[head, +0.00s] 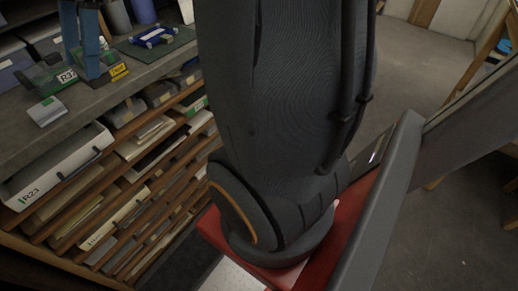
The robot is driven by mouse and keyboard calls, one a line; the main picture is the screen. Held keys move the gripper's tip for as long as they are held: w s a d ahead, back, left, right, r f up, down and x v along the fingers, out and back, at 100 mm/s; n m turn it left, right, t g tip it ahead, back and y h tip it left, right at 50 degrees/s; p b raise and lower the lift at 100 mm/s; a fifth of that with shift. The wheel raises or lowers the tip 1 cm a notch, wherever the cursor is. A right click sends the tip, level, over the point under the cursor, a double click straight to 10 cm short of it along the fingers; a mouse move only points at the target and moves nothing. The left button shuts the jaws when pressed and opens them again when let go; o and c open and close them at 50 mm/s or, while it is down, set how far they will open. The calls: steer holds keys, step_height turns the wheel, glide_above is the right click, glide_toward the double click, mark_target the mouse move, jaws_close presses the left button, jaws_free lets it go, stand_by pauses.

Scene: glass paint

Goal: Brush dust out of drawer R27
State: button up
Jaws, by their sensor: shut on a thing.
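A pale, shallow drawer (60,168) with a dark handle shows in the head view at the left, at the top of the wooden drawer rack. It seems to jut out from the rack. No brush can be made out. My arm fills the middle of the view and runs out past the top edge. My gripper is outside the picture.
More drawers fill the rack below. Grey floor (420,75) is open at upper right.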

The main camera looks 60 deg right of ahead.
steer(key=w+f+m+t+h, duration=0.2)
steer(key=w+f+m, duration=0.1)
steer(key=f+m, duration=0.6)
steer(key=w+f+m+t+h, duration=0.2)
steer(key=w+f+m, duration=0.2)
steer(key=f+m, duration=0.5)
step_height(320, 180, down, 8)
steer(key=shift+f, duration=0.15)
steer(key=shift+w, duration=0.1)
